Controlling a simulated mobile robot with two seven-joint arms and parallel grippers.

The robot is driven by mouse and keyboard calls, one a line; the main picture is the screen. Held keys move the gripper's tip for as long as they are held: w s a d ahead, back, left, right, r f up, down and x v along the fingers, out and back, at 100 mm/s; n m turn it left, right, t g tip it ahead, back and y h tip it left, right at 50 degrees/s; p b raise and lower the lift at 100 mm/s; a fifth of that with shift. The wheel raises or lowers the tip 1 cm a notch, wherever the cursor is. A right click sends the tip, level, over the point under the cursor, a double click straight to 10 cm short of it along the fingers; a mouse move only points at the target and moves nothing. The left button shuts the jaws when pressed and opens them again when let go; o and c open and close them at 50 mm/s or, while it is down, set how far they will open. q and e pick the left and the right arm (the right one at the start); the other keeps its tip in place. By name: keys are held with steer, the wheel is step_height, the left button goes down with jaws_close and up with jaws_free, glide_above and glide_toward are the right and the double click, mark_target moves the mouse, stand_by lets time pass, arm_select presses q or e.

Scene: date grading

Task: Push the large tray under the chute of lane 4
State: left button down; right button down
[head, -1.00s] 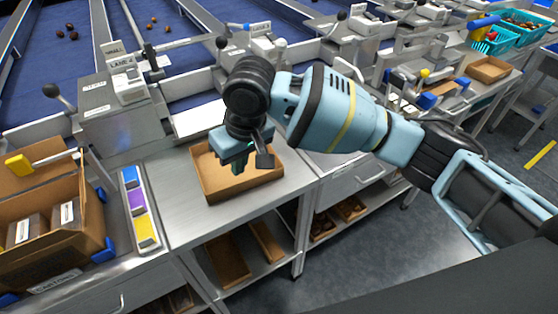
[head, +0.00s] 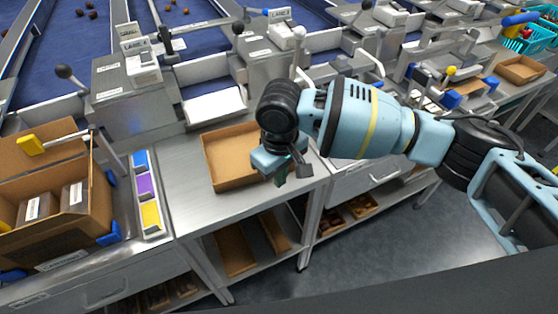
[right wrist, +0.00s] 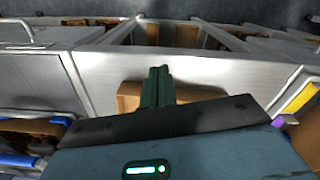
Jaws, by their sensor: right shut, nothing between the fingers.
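The large tray (head: 222,185) is an open, shallow brown cardboard tray on the metal bench. It stands just in front of a pale chute (head: 213,106), beside a machine whose sign (head: 133,46) seems to read lane 4. My right gripper (head: 286,180) is shut and empty at the tray's right side and hides its right end. In the right wrist view its dark green fingers (right wrist: 157,88) point over the bench, with part of the tray (right wrist: 128,98) behind them. I cannot tell whether they touch. My left gripper is out of view.
A cardboard box (head: 60,222) with packs stands at the left, next to a strip of coloured blocks (head: 146,195). Bare bench (head: 185,205) lies left of and in front of the tray. More trays (head: 235,250) lie on the shelf below.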

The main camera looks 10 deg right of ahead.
mark_target(246, 152)
steer(key=f, duration=0.3)
steer(key=shift+w+a, duration=0.1)
steer(key=shift+w, duration=0.1)
steer(key=shift+w+a+r, duration=0.1)
steer(key=shift+w+a, duration=0.5)
steer(key=shift+w, duration=0.3)
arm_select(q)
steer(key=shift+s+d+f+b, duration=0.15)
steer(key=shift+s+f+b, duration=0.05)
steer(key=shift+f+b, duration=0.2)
arm_select(e)
steer(key=shift+w+a+r, duration=0.1)
steer(key=shift+w+a, duration=0.3)
steer(key=shift+w, duration=0.2)
